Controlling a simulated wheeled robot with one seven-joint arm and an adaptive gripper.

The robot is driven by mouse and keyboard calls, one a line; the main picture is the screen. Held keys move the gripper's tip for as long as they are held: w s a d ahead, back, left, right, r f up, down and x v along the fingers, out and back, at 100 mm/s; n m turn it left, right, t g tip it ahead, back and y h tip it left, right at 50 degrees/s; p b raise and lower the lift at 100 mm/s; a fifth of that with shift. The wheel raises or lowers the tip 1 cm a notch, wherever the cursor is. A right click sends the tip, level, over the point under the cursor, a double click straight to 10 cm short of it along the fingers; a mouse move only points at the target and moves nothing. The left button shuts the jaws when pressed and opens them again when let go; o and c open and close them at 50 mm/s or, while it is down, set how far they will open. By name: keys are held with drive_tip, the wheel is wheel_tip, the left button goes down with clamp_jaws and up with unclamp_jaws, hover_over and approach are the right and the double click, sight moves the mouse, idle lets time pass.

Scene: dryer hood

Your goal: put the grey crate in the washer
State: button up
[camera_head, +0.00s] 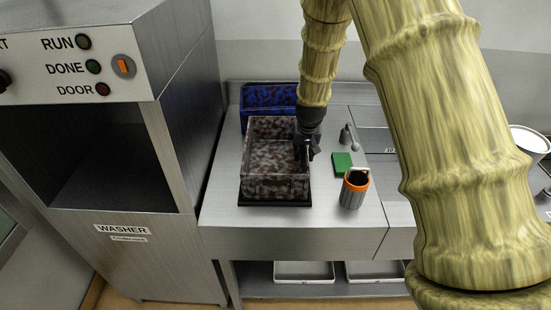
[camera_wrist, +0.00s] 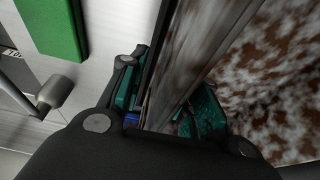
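The grey crate (camera_head: 262,187), mottled grey and brown and open at the top, stands upright on a dark base on the steel counter. It fills the right side of the wrist view (camera_wrist: 275,80). My gripper (camera_head: 308,152) points down at the crate's right wall. In the wrist view my gripper (camera_wrist: 168,100) has its fingers on either side of that wall; whether they press on it I cannot tell. The washer (camera_head: 122,229) stands to the left, with its front opening uncovered and its dark chamber looking empty.
A blue mottled crate (camera_head: 268,96) stands right behind the grey one. A green block (camera_head: 342,164), an orange-rimmed grey container (camera_head: 353,191) and a small tap-like fitting (camera_head: 348,137) are to the right. The washer's side wall (camera_head: 195,120) borders the counter (camera_head: 275,238), whose front strip is clear.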

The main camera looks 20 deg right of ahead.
drive_tip(key=shift+c, duration=0.4)
clamp_jaws()
drive_tip(key=shift+r, duration=0.1)
